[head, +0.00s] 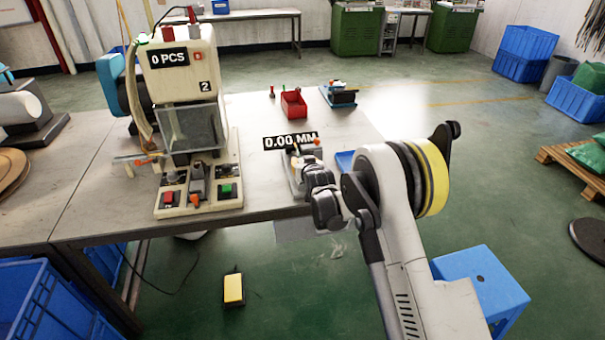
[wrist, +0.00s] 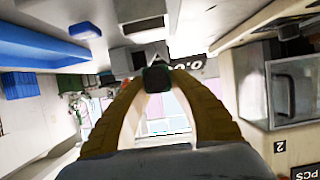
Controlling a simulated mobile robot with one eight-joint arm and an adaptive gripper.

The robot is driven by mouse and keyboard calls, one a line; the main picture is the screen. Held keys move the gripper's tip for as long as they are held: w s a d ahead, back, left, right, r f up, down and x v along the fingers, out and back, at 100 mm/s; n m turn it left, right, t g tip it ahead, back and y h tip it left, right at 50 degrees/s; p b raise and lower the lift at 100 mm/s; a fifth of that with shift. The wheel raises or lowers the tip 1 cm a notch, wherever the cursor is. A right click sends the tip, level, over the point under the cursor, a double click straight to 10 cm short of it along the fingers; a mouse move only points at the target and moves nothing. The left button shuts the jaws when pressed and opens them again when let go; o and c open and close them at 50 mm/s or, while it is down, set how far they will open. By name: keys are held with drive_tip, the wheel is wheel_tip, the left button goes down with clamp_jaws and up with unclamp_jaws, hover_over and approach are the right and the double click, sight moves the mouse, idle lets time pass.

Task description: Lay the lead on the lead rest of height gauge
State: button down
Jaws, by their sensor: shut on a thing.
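The height gauge (head: 293,188) stands near the table's front edge, with a black display reading 0.00 MM (head: 290,141). My gripper (head: 302,165) is over the gauge in the head view and hides much of it, including the lead rest. In the wrist view, the tan curved fingers of my gripper (wrist: 158,72) close at their tips on a small dark piece, the lead (wrist: 158,80). The rest of the lead cannot be made out. Whether it touches the gauge cannot be told.
A cream machine (head: 182,72) with a 0 PCS display stands left of the gauge. A red bin (head: 293,104) and a blue-based device (head: 340,95) are farther back. A blue tray (head: 345,160) lies right of the gauge.

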drive_tip(key=shift+f+b, duration=0.8)
drive_tip(key=shift+f, duration=1.1)
drive_tip(key=shift+f, duration=0.1)
drive_tip(key=c, duration=1.3)
unclamp_jaws()
drive_tip(key=shift+o, duration=0.2)
